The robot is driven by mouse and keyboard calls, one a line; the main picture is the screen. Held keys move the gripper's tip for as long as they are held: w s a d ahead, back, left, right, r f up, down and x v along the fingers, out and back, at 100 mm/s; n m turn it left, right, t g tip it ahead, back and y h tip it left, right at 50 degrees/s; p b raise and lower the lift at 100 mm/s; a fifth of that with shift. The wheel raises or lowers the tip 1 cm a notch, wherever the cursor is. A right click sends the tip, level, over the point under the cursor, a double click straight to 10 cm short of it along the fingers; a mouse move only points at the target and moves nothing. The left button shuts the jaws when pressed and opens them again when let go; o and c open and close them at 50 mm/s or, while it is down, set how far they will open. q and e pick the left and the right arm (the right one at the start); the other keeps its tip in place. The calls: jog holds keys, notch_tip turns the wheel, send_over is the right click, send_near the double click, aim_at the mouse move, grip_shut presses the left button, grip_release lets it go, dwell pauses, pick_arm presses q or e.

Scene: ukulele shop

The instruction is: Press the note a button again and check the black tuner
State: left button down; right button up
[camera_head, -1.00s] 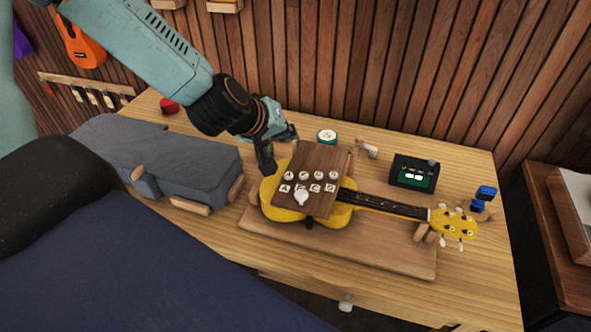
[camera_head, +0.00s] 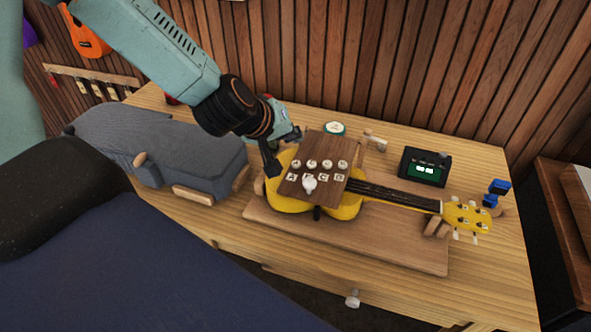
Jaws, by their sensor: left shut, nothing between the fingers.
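A wooden button panel (camera_head: 325,150) sits over the body of a yellow ukulele (camera_head: 350,207). It has a row of round white buttons above the letter labels. The note A button (camera_head: 296,164) is the leftmost, above the label A. A larger white knob (camera_head: 309,184) is below the labels. My left gripper (camera_head: 273,170) is shut and empty, just left of the panel and the A button. I cannot tell whether it touches the ukulele. The black tuner (camera_head: 426,167) stands right of the panel, behind the neck, its green screen lit with white marks too small to read. My right gripper is not in view.
The ukulele lies on a wooden board (camera_head: 400,250). A grey case (camera_head: 160,150) is at the table's left. A blue clip-on item (camera_head: 494,191) is by the headstock. A slatted wall is behind.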

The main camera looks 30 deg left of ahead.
aim_at(294, 165)
pick_arm(q)
notch_tip(294, 165, down, 4)
jog(key=b, duration=0.3)
jog(key=shift+w, duration=0.15)
jog(key=shift+a+f+b, duration=0.1)
jog(key=shift+f+b, duration=0.3)
jog(key=shift+f, duration=0.05)
jog(key=shift+r, duration=0.1)
jog(key=shift+d, duration=0.2)
jog(key=shift+a, duration=0.15)
dwell(0.4)
jog(key=shift+f, duration=0.45)
